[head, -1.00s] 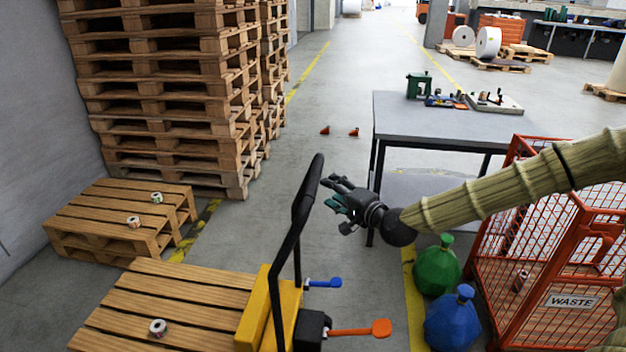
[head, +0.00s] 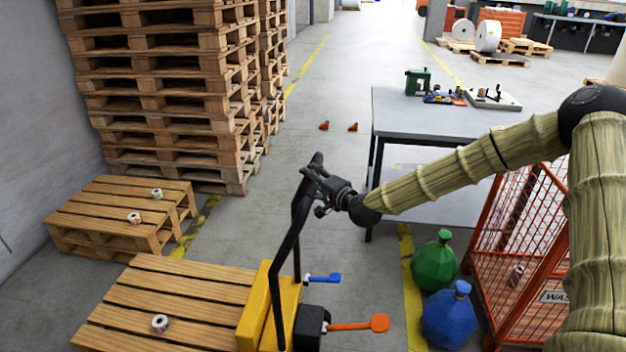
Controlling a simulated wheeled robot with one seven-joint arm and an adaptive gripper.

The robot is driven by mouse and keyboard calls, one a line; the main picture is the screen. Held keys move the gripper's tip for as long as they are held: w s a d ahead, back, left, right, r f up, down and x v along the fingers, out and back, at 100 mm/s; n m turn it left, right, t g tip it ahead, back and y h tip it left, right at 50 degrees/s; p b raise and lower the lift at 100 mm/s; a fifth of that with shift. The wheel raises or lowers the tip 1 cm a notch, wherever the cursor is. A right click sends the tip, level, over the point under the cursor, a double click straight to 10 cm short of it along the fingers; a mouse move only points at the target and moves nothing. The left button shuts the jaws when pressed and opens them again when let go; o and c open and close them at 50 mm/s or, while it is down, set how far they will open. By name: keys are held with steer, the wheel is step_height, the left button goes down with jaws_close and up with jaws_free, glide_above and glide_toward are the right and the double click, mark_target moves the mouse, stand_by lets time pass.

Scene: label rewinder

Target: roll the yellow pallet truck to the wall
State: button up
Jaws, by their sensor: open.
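The yellow pallet truck (head: 257,308) stands at the lower middle of the head view, with a wooden pallet (head: 190,280) on it. Its black handle (head: 287,247) rises from the yellow body and tilts toward the upper right. My gripper (head: 312,177) is at the top of this handle, its open fingers overlapping the bar from the right. Whether the fingers go around the bar or only touch it, I cannot tell. The grey wall (head: 35,110) runs along the left side.
A low pallet (head: 120,205) with label rolls lies by the wall, below a tall pallet stack (head: 165,80). Two orange wedges (head: 353,127) lie on the floor.

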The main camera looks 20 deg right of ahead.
jaws_close()
steer(key=shift+a, duration=0.1)
